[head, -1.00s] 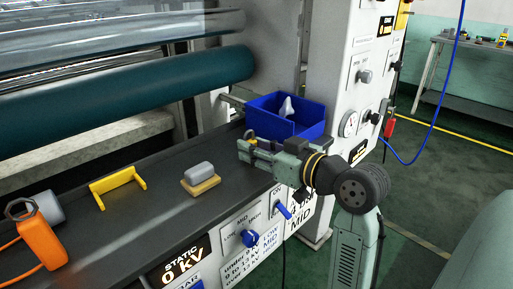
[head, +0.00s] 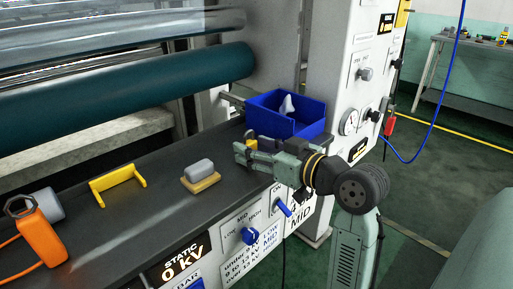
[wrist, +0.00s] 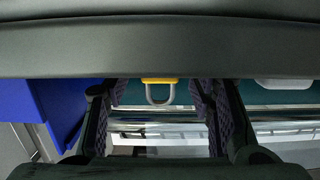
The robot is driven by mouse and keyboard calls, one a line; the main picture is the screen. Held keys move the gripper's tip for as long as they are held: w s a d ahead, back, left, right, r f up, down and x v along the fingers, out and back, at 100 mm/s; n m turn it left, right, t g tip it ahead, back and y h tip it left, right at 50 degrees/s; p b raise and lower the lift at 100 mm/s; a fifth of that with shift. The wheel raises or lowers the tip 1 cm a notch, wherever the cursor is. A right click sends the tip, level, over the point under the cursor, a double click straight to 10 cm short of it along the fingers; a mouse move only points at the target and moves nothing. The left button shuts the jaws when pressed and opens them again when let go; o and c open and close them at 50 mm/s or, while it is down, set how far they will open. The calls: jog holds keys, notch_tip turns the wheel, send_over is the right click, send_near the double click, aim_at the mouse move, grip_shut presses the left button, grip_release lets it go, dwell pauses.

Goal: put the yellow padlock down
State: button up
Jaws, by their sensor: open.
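The yellow padlock (wrist: 159,81) with its grey shackle shows in the wrist view, between and just past the tips of my gripper (wrist: 157,92). There is a clear gap to the finger on each side. In the head view only a small yellow part of the padlock (head: 251,134) shows, behind my gripper (head: 241,151), at the dark shelf (head: 140,215) near the blue bin. My gripper is open and empty. The padlock's underside and its contact with the shelf are hidden.
The blue bin (head: 313,122), holding a pale object, stands just behind the gripper. A grey block on a tan base (head: 200,175), a yellow bracket (head: 118,183) and an orange tool (head: 40,240) lie further left. The teal roller (head: 120,95) runs behind. Bare shelf separates these items.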

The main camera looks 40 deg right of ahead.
jog(key=shift+r, duration=0.2)
jog(key=s+r+b, duration=0.1)
jog(key=s, duration=1)
jog(key=shift+s+d+r, duration=0.35)
jog(key=shift+s+d, duration=0.05)
jog(key=shift+d, duration=0.05)
